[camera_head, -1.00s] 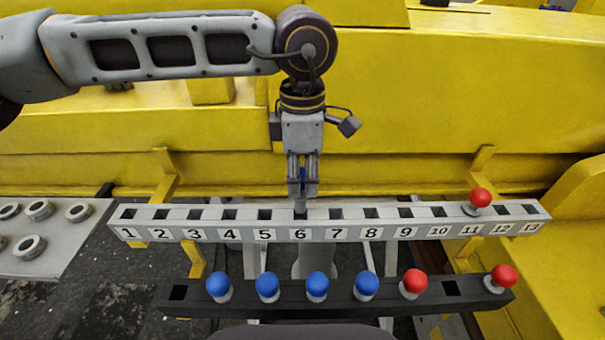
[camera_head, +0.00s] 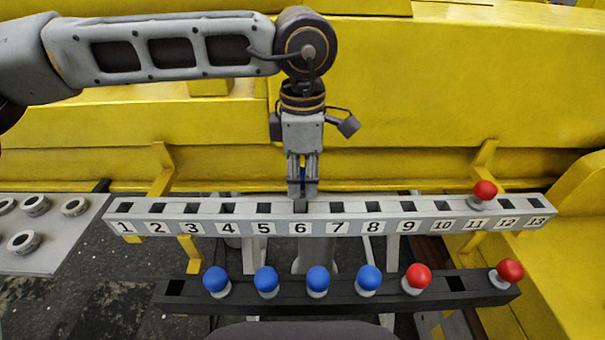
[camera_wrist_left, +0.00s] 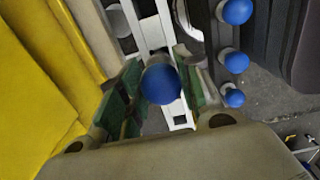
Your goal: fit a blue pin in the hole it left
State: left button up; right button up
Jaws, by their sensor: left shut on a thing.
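My left gripper (camera_head: 302,188) points down at the long grey rail (camera_head: 180,219), over the hole labelled 6. It is shut on a blue pin, whose round head shows between the green finger pads in the left wrist view (camera_wrist_left: 160,84). The head view shows only a sliver of blue between the fingers. The pin's lower end is at hole 6 (camera_head: 300,206); I cannot tell whether it is inside. A red pin (camera_head: 482,194) stands in the rail near label 11. My right gripper is not in view.
A dark rack (camera_head: 190,301) in front holds several blue pins (camera_head: 318,281) and two red pins (camera_head: 417,278). Its far-left hole (camera_head: 174,287) and one between the reds (camera_head: 455,283) are empty. Yellow structure (camera_head: 430,100) stands behind. A grey plate (camera_head: 50,255) carries metal rings.

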pick_arm(q)
jog(key=shift+f+b, duration=1.5)
jog(key=shift+f, duration=0.2)
jog(key=o, duration=1.2)
jog(key=shift+o, duration=0.2)
jog(key=shift+r, duration=0.1)
notch_tip(320, 180, up, 12)
jog(key=shift+f, duration=0.1)
dwell(0.6)
notch_tip(320, 180, up, 9)
jog(key=p, duration=0.9)
send_over(302, 192)
jog(key=shift+w, duration=0.4)
